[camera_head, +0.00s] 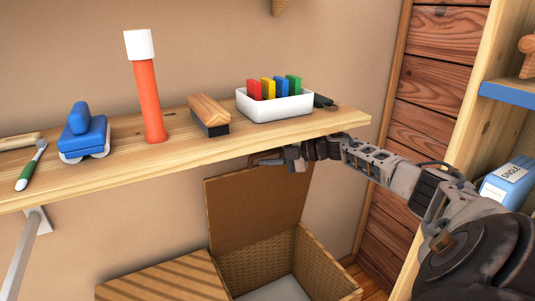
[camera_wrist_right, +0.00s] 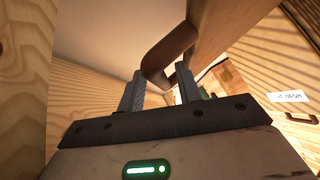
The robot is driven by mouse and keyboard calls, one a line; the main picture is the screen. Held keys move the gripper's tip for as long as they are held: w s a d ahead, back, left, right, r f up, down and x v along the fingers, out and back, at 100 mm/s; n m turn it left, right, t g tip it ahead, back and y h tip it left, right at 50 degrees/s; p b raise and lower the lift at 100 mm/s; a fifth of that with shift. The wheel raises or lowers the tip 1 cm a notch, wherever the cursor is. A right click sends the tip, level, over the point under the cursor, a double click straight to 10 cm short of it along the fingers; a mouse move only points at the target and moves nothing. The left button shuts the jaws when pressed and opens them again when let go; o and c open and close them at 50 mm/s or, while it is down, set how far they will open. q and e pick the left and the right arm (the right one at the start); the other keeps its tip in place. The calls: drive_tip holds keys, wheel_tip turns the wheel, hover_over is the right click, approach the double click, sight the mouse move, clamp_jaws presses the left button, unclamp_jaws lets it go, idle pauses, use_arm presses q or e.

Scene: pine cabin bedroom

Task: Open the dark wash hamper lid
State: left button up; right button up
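Below the shelf stands a woven wicker hamper (camera_head: 237,268). Its brown lid (camera_head: 255,205) is raised and stands upright near the wall, so the pale inside of the hamper shows. A brown handle (camera_head: 266,157) shows at the top of the lid, just under the shelf. My right gripper (camera_head: 292,157) is at this handle. In the right wrist view the curved handle (camera_wrist_right: 168,52) is at the tips of my two fingers (camera_wrist_right: 163,85), partly between them. The fingers are apart; whether they press on the handle I cannot tell. My left gripper is not in view.
A second hamper lid (camera_head: 160,278) lies flat to the left. The shelf (camera_head: 95,170) is close above my right gripper, holding a white tray (camera_head: 275,107), a brush (camera_head: 208,113), an orange bottle (camera_head: 150,100) and a blue object (camera_head: 82,135). A shelf unit stands at right.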

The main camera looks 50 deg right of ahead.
drive_tip(key=shift+s+f, duration=0.15)
drive_tip(key=shift+s+d, duration=0.25)
drive_tip(key=shift+s, duration=0.05)
drive_tip(key=v, duration=0.6)
drive_tip(key=shift+s+r, duration=0.2)
drive_tip(key=shift+r, duration=0.15)
